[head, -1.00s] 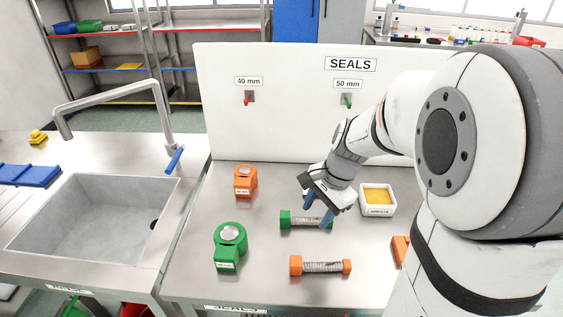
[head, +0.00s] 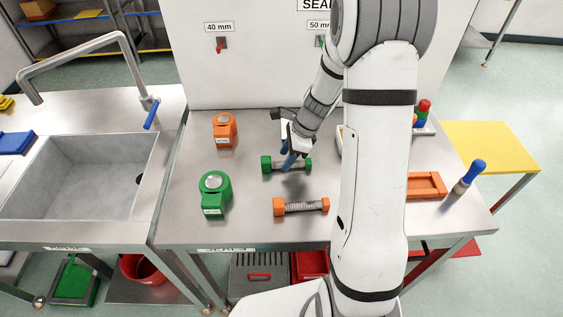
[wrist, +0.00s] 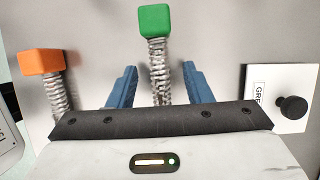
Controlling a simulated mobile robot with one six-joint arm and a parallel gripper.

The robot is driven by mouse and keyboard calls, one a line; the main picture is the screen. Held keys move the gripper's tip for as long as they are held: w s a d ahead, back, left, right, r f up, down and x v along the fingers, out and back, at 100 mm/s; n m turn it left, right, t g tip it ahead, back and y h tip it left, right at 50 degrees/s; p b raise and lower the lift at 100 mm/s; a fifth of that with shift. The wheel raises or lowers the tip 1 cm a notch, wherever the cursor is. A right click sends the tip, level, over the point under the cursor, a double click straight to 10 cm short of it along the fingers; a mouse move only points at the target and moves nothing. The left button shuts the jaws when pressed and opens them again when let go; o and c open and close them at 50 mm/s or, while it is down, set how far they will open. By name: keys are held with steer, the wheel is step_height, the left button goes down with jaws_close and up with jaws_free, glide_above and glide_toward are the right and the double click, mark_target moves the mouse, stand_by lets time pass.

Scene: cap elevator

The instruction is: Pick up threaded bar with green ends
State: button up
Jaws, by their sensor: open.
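The threaded bar with green ends (head: 267,163) lies on the steel table in the head view, its left green end clear and its right part partly behind my gripper. In the wrist view one green end (wrist: 154,20) and the grey threaded rod (wrist: 160,72) show, the rod running between the two blue fingers; its other end is hidden. My gripper (head: 292,163) is over the bar, open, with a finger on each side of the rod (wrist: 155,88). I cannot tell whether the fingers touch it.
A threaded bar with orange ends (head: 301,207) lies in front of the green one. An orange block (head: 225,130) and a green block (head: 214,194) stand to the left. An orange tray (head: 427,186) and a blue-handled tool (head: 467,177) are at the right. A sink (head: 80,178) adjoins left.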

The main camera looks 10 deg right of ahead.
steer(key=shift+x, duration=0.8)
steer(key=shift+c, duration=0.3)
jaws_close()
